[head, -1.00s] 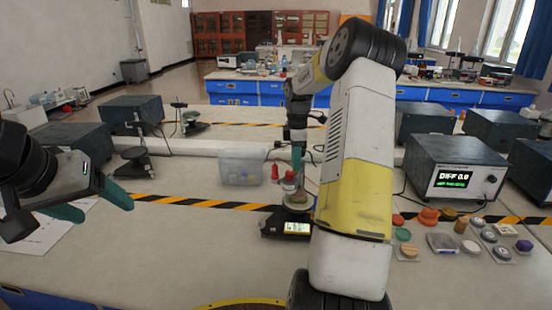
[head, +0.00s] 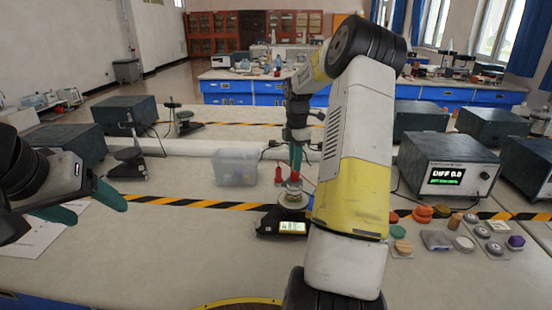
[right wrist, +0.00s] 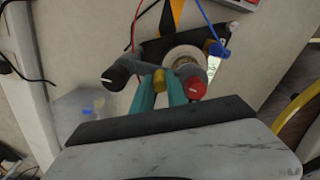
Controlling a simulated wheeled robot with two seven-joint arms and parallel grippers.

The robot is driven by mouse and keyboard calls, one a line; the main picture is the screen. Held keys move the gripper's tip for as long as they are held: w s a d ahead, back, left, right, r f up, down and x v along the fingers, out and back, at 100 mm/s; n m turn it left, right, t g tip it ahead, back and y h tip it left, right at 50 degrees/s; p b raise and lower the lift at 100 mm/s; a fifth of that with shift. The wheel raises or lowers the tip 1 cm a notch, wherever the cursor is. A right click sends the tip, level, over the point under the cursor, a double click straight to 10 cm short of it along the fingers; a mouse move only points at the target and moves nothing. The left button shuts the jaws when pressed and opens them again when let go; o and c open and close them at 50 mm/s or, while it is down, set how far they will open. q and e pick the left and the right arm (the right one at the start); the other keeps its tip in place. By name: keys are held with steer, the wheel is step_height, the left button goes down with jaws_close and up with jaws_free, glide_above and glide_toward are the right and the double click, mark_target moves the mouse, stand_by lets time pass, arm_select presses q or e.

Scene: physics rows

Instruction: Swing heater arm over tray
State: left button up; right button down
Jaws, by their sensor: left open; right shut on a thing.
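A small moisture balance (head: 268,221) with a lit display stands on the bench in the head view. Its round pale tray (head: 293,200) also shows in the right wrist view (right wrist: 184,56). My right gripper (head: 296,165) is above the tray, pointing down. In the right wrist view its teal fingers (right wrist: 160,92) are shut on a yellow grip of the heater arm (right wrist: 160,79). A dark knobbed end (right wrist: 118,73) lies left of the grip and a red cap (right wrist: 194,86) right of it, partly over the tray. My left gripper (head: 85,208) is open and empty at the left.
A clear plastic bin (head: 237,167) stands behind and left of the balance. A dark instrument box (head: 447,166) reading DIFF 0.0 and several small coloured pieces (head: 464,243) lie right. Red and blue wires (right wrist: 140,28) run near the tray. The bench front is largely clear.

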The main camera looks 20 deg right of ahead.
steer(key=shift+d, duration=0.15)
steer(key=c, duration=1.3)
jaws_free()
step_height(320, 180, up, 8)
steer(key=shift+f, duration=0.1)
